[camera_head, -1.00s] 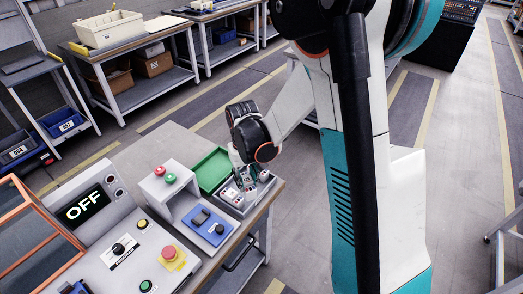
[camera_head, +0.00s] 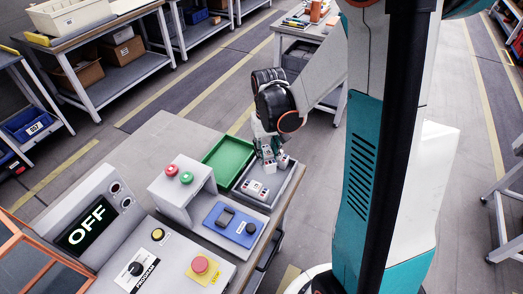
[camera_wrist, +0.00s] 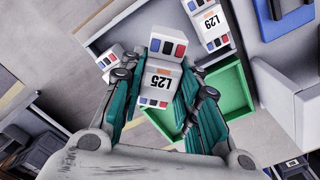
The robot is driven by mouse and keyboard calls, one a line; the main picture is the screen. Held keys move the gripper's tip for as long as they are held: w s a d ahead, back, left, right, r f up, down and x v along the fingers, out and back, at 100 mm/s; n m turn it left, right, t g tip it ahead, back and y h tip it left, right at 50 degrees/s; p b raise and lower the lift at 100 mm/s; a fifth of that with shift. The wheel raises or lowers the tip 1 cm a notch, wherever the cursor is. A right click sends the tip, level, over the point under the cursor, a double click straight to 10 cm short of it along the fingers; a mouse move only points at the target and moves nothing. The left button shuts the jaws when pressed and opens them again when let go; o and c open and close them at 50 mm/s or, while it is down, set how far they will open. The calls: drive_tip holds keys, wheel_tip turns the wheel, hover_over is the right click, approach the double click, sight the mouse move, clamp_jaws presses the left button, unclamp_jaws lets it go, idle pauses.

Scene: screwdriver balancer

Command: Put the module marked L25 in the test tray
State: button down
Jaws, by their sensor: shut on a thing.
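The white module marked L25 (camera_wrist: 160,82), with red and blue blocks at both ends, is between the teal fingers of my gripper (camera_wrist: 158,100), which is shut on it. In the head view my gripper (camera_head: 267,148) is over the far part of the grey tray (camera_head: 272,203), with the held module (camera_head: 268,158) showing below the fingers, apparently raised. An empty green tray (camera_head: 228,158) lies just left of the grey tray; it also shows in the wrist view (camera_wrist: 235,88). No tray label is readable.
Another module marked L29 (camera_wrist: 212,24) and an unread module (camera_wrist: 110,58) lie in the grey tray. A raised grey box with red and green buttons (camera_head: 184,190) and a blue fixture (camera_head: 229,224) stand nearby. The OFF display panel (camera_head: 86,224) is at lower left.

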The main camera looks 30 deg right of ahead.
wheel_tip(320, 180, down, 8)
drive_tip(key=b, duration=0.5)
drive_tip(key=shift+r+b, duration=0.2)
drive_tip(key=shift+b, duration=0.15)
drive_tip(key=c, duration=1.1)
unclamp_jaws()
drive_tip(key=shift+r, duration=0.2)
wheel_tip(320, 180, up, 12)
drive_tip(key=shift+f, duration=0.15)
